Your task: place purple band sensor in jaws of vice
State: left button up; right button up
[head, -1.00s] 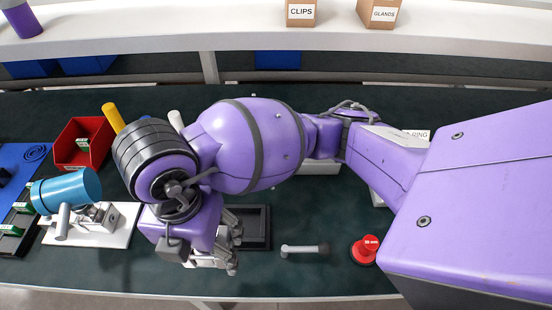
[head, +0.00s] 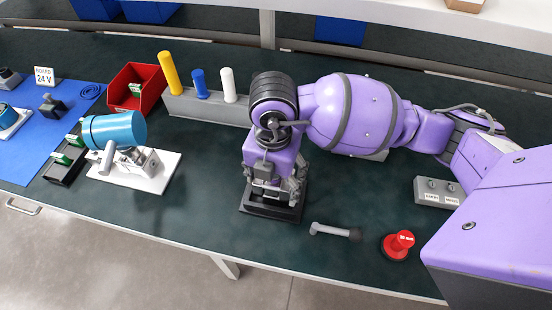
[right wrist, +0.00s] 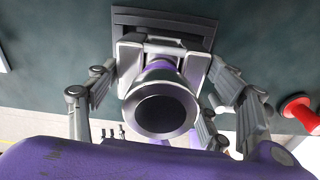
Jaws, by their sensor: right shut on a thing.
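My right gripper (head: 272,192) points down over a black rectangular base (head: 268,212) near the middle of the bench. In the right wrist view its fingers are closed around the purple band sensor (right wrist: 160,110), a round metal body with a dark end towards the camera and a purple band behind it. The gripper hides the sensor in the head view. My left gripper is not in view.
A grey bar with a dark end (head: 335,231) and a red button (head: 398,243) lie to the right. A blue cylinder (head: 114,130) on a metal mount stands on a white plate (head: 150,178) at left. Behind are a red bin (head: 150,88) and a grey rack (head: 195,106) with coloured posts.

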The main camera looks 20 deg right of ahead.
aim_at(273, 188)
jog(key=shift+a+f, duration=0.1)
jog(key=shift+f, duration=1.2)
jog(key=shift+f, duration=0.2)
jog(key=o, duration=2.1)
jog(key=shift+s, duration=0.1)
notch_tip(273, 188, up, 12)
jog(key=shift+r+p, duration=0.2)
jog(key=shift+p, duration=0.25)
